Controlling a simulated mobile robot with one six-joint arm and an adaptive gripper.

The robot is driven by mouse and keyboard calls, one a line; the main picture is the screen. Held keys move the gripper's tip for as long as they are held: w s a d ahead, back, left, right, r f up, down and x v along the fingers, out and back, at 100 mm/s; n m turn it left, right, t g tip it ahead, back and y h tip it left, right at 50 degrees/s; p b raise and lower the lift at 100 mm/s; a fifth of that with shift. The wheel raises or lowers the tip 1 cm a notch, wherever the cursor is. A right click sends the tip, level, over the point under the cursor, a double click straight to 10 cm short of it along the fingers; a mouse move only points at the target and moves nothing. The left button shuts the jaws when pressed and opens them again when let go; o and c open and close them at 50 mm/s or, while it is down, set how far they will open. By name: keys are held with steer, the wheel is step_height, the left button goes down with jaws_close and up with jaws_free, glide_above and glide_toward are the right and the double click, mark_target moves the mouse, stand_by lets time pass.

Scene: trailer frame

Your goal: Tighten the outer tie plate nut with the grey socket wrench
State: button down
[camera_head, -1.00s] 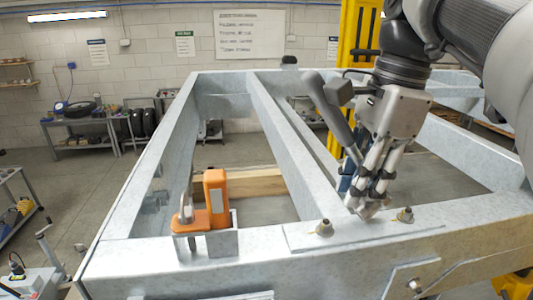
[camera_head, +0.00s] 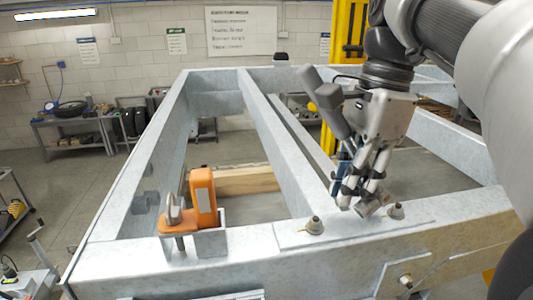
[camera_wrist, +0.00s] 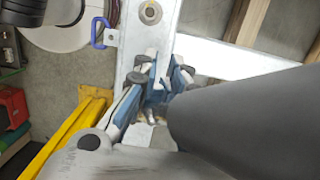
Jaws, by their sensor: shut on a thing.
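My gripper (camera_head: 364,180) points down over the front beam and is shut on the grey socket wrench (camera_head: 331,103). The wrench handle tilts up and left past my gripper. Its socket end (camera_head: 372,206) is low over the tie plate (camera_head: 355,229), just left of the right nut (camera_head: 396,211) and apart from it in the picture. Another nut (camera_head: 315,225) stands on the plate's left part. I cannot tell which nut is the outer one. In the wrist view my gripper's fingers (camera_wrist: 160,80) show, and the large grey handle (camera_wrist: 240,110) hides much of the plate.
An orange tool (camera_head: 203,196) stands in a metal holder on the front beam at left. Galvanized rails (camera_head: 285,150) run back from the beam, with open gaps between them. A yellow post (camera_head: 348,40) stands behind my arm. Benches line the back wall.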

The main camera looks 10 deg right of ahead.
steer(key=shift+a+r, duration=0.1)
steer(key=shift+a, duration=0.05)
steer(key=shift+a, duration=0.2)
steer(key=shift+h, duration=0.3)
steer(key=shift+s+a+r, duration=0.1)
steer(key=shift+a+r, duration=0.05)
steer(key=shift+a, duration=1)
steer(key=shift+s+a+r, duration=0.1)
steer(key=shift+a, duration=1)
steer(key=shift+s+a+r, duration=0.1)
steer(key=shift+a+r, duration=0.05)
steer(key=shift+a, duration=1)
steer(key=shift+r, duration=0.1)
steer(key=shift+s+a+r+h, duration=0.1)
steer(key=shift+a+h, duration=0.25)
steer(key=shift+h, duration=0.05)
steer(key=shift+r, duration=0.1)
